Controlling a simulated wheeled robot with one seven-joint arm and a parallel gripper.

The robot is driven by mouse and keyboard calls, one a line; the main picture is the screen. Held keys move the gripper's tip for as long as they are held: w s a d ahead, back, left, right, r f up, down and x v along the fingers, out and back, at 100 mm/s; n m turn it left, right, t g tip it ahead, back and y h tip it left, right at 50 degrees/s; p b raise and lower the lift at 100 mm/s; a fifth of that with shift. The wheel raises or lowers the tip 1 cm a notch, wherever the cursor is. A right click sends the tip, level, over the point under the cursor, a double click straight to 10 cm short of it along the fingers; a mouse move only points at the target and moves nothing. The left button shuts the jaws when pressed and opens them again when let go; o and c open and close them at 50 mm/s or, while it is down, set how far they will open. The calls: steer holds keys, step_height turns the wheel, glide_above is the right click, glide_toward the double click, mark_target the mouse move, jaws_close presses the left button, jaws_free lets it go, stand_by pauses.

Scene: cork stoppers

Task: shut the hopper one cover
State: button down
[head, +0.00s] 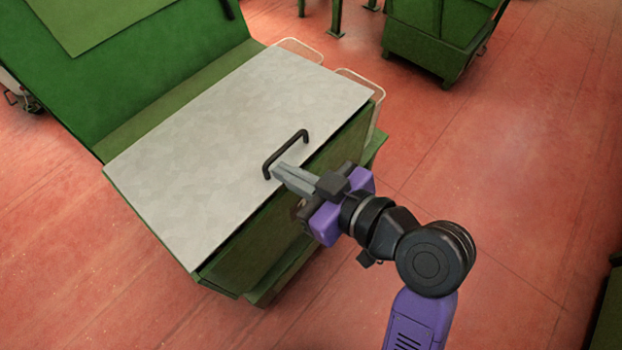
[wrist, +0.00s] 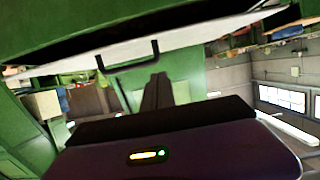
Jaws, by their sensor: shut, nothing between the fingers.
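The hopper cover (head: 230,140) is a flat grey metal sheet lying over the top of a green hopper (head: 265,255). A black bar handle (head: 285,153) stands near its right edge. The handle (wrist: 128,60) also shows in the wrist view, above my fingers. My gripper (head: 278,173) is shut and empty, with its fingertips right beside the handle's near end. I cannot tell whether they touch the handle. In the wrist view my gripper (wrist: 158,80) has its fingers together, and the cover's pale edge (wrist: 200,32) runs across above them.
A tall green panel (head: 130,60) rises behind the cover at the upper left. Wire frames (head: 360,80) stick out at the hopper's far side. Another green bin (head: 440,35) stands at the back right. The red floor (head: 510,180) on the right is clear.

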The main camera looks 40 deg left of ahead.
mark_target(280, 186)
steer(key=f, duration=0.1)
steer(key=a+f, duration=0.1)
steer(key=f, duration=0.1)
steer(key=shift+a, duration=0.25)
steer(key=shift+f, duration=0.8)
step_height(280, 186, down, 2)
steer(key=y+b, duration=0.1)
steer(key=b, duration=0.3)
steer(key=shift+f+b, duration=0.25)
steer(key=shift+b, duration=0.05)
steer(key=f+b, duration=0.1)
steer(key=b, duration=0.2)
steer(key=f+y+b, duration=0.1)
steer(key=b, duration=0.2)
steer(key=shift+d+y, duration=0.25)
steer(key=shift+y, duration=0.05)
steer(key=shift+f, duration=0.2)
